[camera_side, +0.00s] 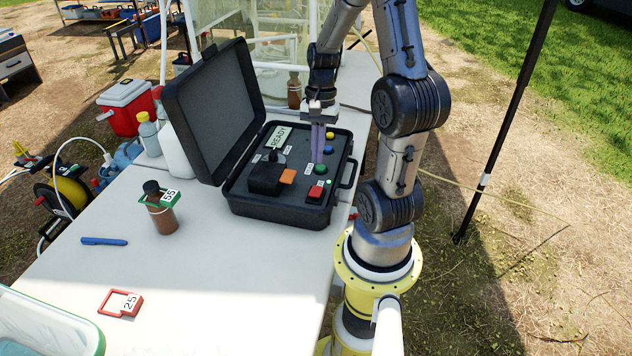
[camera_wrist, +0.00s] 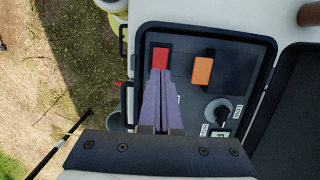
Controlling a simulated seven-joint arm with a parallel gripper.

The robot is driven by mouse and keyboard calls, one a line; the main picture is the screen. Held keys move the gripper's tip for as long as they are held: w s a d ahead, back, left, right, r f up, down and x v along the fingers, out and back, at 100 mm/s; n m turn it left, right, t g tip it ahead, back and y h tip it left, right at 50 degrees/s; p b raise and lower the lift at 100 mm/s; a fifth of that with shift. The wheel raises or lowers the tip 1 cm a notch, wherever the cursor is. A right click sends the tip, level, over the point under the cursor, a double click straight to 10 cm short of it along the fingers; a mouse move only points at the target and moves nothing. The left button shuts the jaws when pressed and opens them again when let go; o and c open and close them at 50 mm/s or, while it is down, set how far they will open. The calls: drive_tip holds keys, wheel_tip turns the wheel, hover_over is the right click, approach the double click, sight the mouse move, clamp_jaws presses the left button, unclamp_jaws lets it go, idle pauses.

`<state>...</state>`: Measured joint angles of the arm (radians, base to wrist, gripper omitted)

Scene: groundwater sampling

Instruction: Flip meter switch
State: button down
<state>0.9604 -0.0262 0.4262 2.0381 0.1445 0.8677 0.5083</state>
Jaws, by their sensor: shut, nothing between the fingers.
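The meter is a black case (camera_side: 283,212) standing open on the table, with its lid raised at the left. A red switch (camera_side: 315,193) sits at the panel's front right corner; it also shows in the wrist view (camera_wrist: 160,57). My gripper (camera_side: 315,172) points down over the right part of the panel with its purple fingers shut and empty. In the wrist view the fingertips (camera_wrist: 160,74) lie just beside the red switch and overlap its lower edge in the picture. I cannot tell whether they touch the panel. The display (camera_side: 279,137) reads READY.
An orange square (camera_side: 288,176), a black block (camera_side: 265,178), a dark knob (camera_wrist: 217,111) and green (camera_side: 320,169), blue (camera_side: 328,150) and yellow (camera_side: 330,136) buttons are on the panel. A brown bottle (camera_side: 163,216) in a green holder stands left. The front table is mostly clear.

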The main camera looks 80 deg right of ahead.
sight(318, 189)
drive_tip(key=f, duration=0.2)
drive_tip(key=a+f, duration=0.1)
drive_tip(key=f, duration=0.5)
drive_tip(key=shift+a, duration=0.3)
drive_tip(key=shift+f, duration=0.1)
drive_tip(key=shift+a+f+h, duration=0.25)
drive_tip(key=shift+f+h, duration=0.05)
drive_tip(key=shift+h, duration=0.2)
drive_tip(key=shift+s, duration=0.1)
drive_tip(key=shift+d+f, duration=0.1)
drive_tip(key=shift+d, duration=0.05)
drive_tip(key=shift+d, duration=0.8)
